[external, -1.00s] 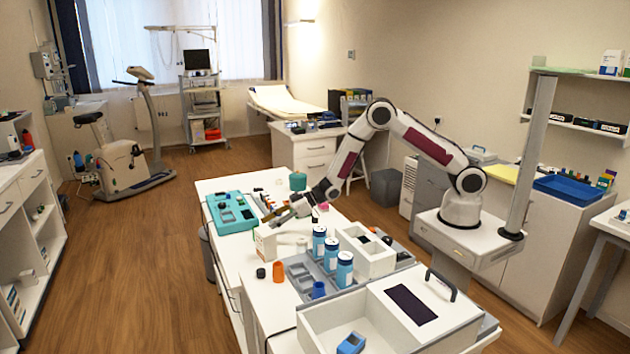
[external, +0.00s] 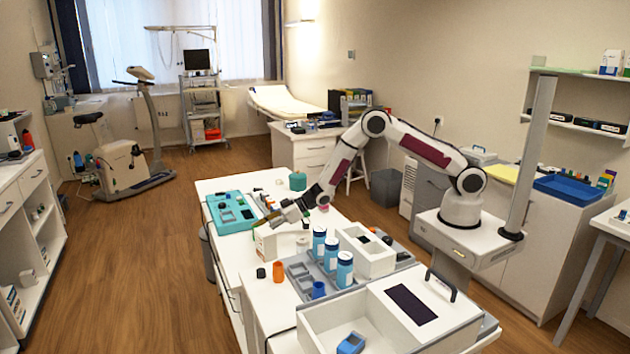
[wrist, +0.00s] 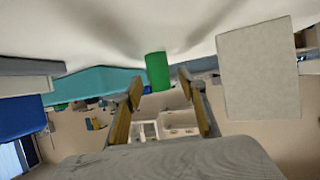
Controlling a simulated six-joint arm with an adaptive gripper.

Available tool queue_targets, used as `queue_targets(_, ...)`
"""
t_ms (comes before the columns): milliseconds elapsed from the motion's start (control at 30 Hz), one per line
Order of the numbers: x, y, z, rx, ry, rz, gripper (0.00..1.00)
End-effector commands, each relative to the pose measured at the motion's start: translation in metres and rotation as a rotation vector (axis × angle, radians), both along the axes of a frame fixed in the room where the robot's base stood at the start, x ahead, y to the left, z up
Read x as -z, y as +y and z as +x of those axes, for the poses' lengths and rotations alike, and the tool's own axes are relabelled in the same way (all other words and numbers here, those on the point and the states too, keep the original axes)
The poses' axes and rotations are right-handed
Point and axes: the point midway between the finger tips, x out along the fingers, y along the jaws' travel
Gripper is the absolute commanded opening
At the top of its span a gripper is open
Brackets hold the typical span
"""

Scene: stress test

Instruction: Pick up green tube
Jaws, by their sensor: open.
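The green tube (wrist: 158,71) shows in the wrist view as a plain green cylinder, upright in the picture, with one end against the pale counter surface (wrist: 220,25). My gripper (wrist: 160,92) is open, with one finger on each side of the tube's line. The tube appears just beyond the fingertips, and I cannot tell whether they touch it. In the external view my gripper (external: 264,222) is low over the white counter (external: 262,290), by a white box (external: 266,246).
A teal case (external: 232,212) lies left of my gripper. A green round container (external: 298,181) stands behind it. Blue-labelled bottles (external: 344,268) stand in a grey tray in front. An orange cup (external: 278,271) stands near the counter's left edge. A pale block (wrist: 258,72) is right in the wrist view.

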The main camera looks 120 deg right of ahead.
Motion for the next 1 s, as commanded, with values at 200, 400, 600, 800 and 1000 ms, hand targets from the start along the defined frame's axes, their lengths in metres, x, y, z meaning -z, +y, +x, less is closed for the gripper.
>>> queue_targets(200, 0.006, -0.002, 0.012, 0.0, 0.001, -0.001, 0.41)
queue_targets(400, 0.007, -0.003, 0.014, 0.0, 0.001, -0.001, 0.41)
queue_targets(600, 0.007, -0.003, 0.014, 0.0, 0.001, -0.001, 0.41)
queue_targets(800, 0.007, -0.003, 0.014, 0.0, 0.001, -0.001, 0.38)
queue_targets(1000, 0.007, -0.003, 0.014, 0.0, 0.001, -0.001, 0.06)
